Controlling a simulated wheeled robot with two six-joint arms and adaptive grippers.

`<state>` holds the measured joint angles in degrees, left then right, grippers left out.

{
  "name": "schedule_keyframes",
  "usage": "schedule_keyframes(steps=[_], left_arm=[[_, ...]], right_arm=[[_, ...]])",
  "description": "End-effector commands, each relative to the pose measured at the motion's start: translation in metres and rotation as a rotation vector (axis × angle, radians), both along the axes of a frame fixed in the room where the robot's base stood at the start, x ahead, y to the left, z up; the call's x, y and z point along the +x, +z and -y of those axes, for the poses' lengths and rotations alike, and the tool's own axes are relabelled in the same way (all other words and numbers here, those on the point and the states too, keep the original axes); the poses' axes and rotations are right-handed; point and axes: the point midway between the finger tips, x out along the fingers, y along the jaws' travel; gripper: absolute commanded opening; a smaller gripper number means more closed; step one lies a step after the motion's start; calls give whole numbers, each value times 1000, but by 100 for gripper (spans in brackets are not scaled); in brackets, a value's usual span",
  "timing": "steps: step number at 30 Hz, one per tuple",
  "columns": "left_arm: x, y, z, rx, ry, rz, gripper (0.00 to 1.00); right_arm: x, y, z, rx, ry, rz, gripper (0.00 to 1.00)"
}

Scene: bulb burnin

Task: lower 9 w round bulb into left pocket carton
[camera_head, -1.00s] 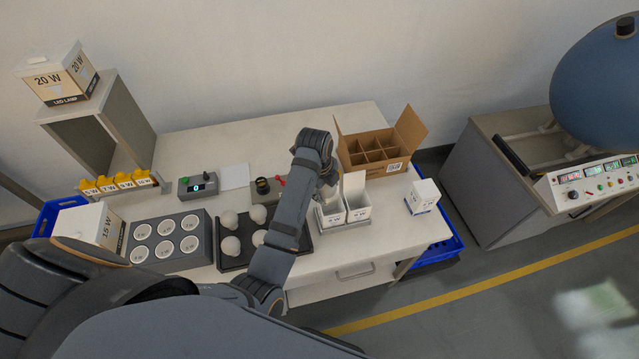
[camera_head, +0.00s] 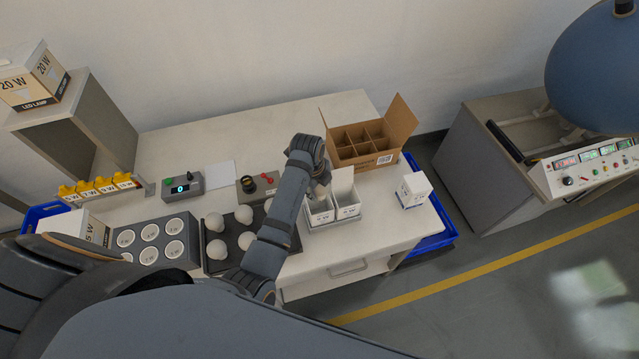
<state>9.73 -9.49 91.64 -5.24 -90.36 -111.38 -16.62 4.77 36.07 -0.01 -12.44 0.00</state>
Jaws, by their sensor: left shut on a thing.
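Two open white cartons stand side by side in a holder near the front of the bench: the left pocket carton (camera_head: 320,217) and the right one (camera_head: 347,210). My left gripper (camera_head: 320,190) is just above the left carton, pointing down. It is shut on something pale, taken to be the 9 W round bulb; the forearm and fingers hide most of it. I cannot tell how far the bulb is inside the carton. My right gripper is not in view.
Several round bulbs (camera_head: 215,222) sit on a dark tray (camera_head: 226,265) left of my forearm. A socket block (camera_head: 150,240) is farther left. A divided cardboard box (camera_head: 368,154) stands behind the cartons, and a closed white box (camera_head: 412,191) stands to their right.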

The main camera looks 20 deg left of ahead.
Motion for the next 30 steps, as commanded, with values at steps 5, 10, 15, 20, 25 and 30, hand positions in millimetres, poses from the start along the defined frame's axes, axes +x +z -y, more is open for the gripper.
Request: schedule_keyframes(steps=[5,10,15,20,25,30], left_arm=[[0,0,0,0,0,0,24],[0,-6,0,0,0,-1,24],[0,-15,0,0,0,-1,24],[0,-22,0,0,0,-1,24],[0,-31,0,0,0,-1,24],[0,-39,0,-1,0,-1,24]], right_arm=[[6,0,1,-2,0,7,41],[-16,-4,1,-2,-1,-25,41],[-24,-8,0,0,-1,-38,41],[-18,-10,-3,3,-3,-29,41],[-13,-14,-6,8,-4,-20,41],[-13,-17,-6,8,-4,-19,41]])
